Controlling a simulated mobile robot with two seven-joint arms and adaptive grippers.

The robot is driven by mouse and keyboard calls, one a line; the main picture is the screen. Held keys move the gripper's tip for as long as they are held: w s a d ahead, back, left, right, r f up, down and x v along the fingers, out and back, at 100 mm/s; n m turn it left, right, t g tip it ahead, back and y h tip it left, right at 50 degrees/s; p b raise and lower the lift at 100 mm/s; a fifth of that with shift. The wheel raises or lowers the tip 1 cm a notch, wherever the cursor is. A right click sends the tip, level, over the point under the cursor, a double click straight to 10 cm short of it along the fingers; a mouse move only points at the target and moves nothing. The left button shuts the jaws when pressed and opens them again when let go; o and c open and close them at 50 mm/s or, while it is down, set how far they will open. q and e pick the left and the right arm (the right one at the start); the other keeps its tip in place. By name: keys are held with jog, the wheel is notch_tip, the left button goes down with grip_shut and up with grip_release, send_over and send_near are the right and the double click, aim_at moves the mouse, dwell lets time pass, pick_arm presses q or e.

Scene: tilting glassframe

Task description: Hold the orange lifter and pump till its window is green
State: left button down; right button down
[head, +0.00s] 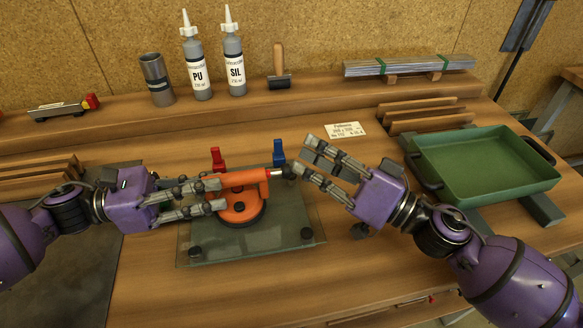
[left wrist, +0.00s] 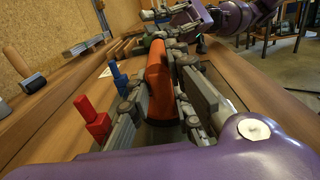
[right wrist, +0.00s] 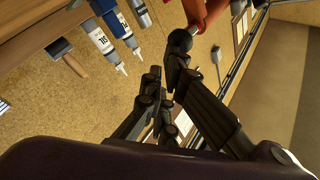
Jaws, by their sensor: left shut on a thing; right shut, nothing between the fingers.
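The orange lifter (head: 243,196), with a round black-rimmed cup, sits on a glass pane (head: 262,240). My left gripper (head: 218,196) is shut on the lifter's handle from the left; the handle also shows between its fingers in the left wrist view (left wrist: 158,78). A dark round pump knob (head: 288,171) sticks out at the lifter's right end. My right gripper (head: 305,160) is shut and empty, its fingertips close beside the knob. In the right wrist view the knob (right wrist: 180,41) is just beyond the fingertips; I cannot tell if they touch. The window's colour cannot be made out.
A red block (head: 217,160) and a blue block (head: 279,153) stand at the pane's back edge. A green tray (head: 485,165) is at the right. Two bottles (head: 198,70) (head: 234,68) and a roller (head: 279,70) stand on the back ledge. The table front is mostly clear.

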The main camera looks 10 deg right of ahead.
jog(key=shift+s+a, duration=0.15)
jog(key=shift+a, duration=1.1)
dwell(0.8)
jog(key=shift+w+d, duration=0.2)
jog(key=shift+d, duration=1.8)
jog(key=shift+w+d, duration=0.15)
jog(key=shift+d, duration=1.1)
jog(key=shift+w+d, duration=0.1)
jog(key=shift+d, duration=1.15)
jog(key=d, duration=0.3)
jog(key=shift+w+d, duration=0.15)
jog(key=shift+d, duration=0.25)
jog(key=shift+a, duration=0.15)
